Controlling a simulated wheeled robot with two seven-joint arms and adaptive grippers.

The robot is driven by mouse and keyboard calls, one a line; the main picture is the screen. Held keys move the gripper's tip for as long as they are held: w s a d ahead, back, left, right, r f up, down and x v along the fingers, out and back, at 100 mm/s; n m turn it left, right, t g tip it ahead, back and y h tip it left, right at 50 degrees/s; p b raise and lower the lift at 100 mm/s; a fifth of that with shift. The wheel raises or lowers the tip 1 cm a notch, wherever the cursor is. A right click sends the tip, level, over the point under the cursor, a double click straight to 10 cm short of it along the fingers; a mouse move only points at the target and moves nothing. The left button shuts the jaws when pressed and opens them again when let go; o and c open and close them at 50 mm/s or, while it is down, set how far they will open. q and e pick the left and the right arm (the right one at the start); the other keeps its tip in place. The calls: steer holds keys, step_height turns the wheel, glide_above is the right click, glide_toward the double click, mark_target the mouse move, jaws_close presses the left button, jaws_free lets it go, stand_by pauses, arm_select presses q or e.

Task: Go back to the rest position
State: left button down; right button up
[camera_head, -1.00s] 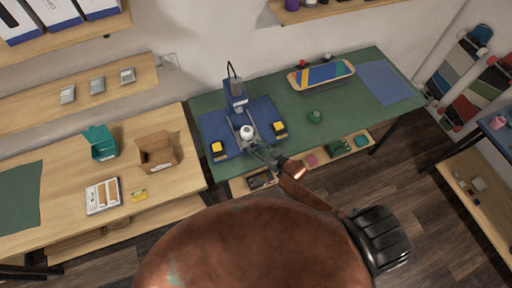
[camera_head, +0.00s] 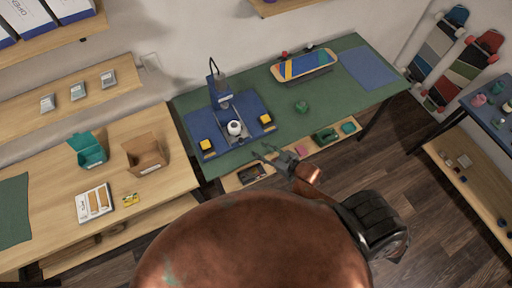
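My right gripper (camera_head: 264,153) is at the front edge of the green-topped workbench (camera_head: 326,112). Its two fingers are spread apart with nothing visible between them. A small white round part (camera_head: 235,128) sits in the blue press fixture (camera_head: 222,100) on the bench, apart from the gripper. My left gripper is not in view.
A wooden table (camera_head: 62,175) at left holds a cardboard box (camera_head: 146,155) and a teal box (camera_head: 88,149). Floor is open at right.

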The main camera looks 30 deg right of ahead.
steer(key=shift+s+r, duration=0.1)
steer(key=shift+s, duration=0.05)
stand_by(0.4)
steer(key=s+d+f+m+g+h+b, duration=0.15)
steer(key=s+d+f, duration=0.25)
steer(key=f, duration=0.6)
steer(key=s+d+f+g+h+b, duration=0.1)
steer(key=s+d+f+g+h, duration=0.3)
steer(key=f, duration=0.7)
steer(key=s+d+f+m+t+y+b, duration=0.1)
steer(key=s+d+f, duration=0.3)
steer(key=f, duration=0.6)
steer(key=s+a+f+g+b, duration=0.1)
steer(key=s+f+g, duration=0.1)
steer(key=s+f, duration=0.4)
steer(key=s+a+f+g+b, duration=0.1)
steer(key=s+f, duration=0.6)
steer(key=s, duration=0.7)
steer(key=s+a+f+g+b, duration=0.1)
steer(key=s+a+f+g, duration=0.2)
steer(key=s+f, duration=0.3)
steer(key=s+g+h, duration=0.1)
steer(key=s, duration=0.4)
steer(key=shift+a+f+m, duration=0.2)
steer(key=shift+f+m, duration=0.1)
steer(key=shift+m, duration=0.05)
steer(key=shift+w, duration=0.1)
